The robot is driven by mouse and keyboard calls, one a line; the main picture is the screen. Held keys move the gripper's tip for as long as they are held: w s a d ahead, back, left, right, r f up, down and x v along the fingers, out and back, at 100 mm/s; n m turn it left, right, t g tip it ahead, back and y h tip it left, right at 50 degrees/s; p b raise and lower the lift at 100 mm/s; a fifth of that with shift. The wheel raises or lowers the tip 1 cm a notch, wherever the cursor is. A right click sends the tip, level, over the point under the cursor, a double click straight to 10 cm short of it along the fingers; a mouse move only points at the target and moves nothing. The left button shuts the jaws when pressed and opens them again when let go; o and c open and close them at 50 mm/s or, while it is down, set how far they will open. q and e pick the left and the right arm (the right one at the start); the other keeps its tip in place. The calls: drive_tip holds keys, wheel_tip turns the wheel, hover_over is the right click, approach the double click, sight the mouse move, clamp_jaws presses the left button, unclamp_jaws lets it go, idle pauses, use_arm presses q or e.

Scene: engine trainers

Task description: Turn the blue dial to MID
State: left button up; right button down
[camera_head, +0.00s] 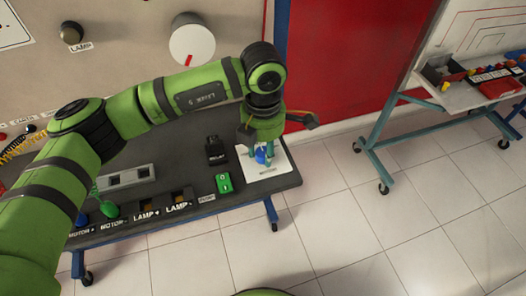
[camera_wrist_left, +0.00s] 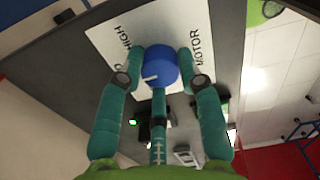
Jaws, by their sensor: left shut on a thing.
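The blue dial (camera_wrist_left: 157,66) sits on a white plate (camera_wrist_left: 108,39) printed with HIGH and MOTOR; another label is partly hidden by a finger. A short white mark on the dial lies at its lower left in the wrist view. In the head view the dial (camera_head: 261,157) and its plate (camera_head: 266,172) are at the right end of the dark bench. My left gripper (camera_head: 258,148) reaches down over the dial. In the wrist view its teal fingers (camera_wrist_left: 158,62) are closed around the dial. My right gripper is not in view.
The dark bench (camera_head: 180,192) also holds a black relay block (camera_head: 215,150), a green switch (camera_head: 224,183) and lamp holders. A panel with a large white knob (camera_head: 192,39) stands behind. A second bench (camera_head: 470,92) is at the right, with free tiled floor between.

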sight(263, 152)
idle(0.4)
use_arm(q)
drive_tip(key=o, duration=1.2)
drive_tip(key=shift+c, duration=0.2)
drive_tip(key=shift+r, duration=0.25)
wheel_tip(263, 152, up, 12)
drive_tip(key=shift+f, duration=0.25)
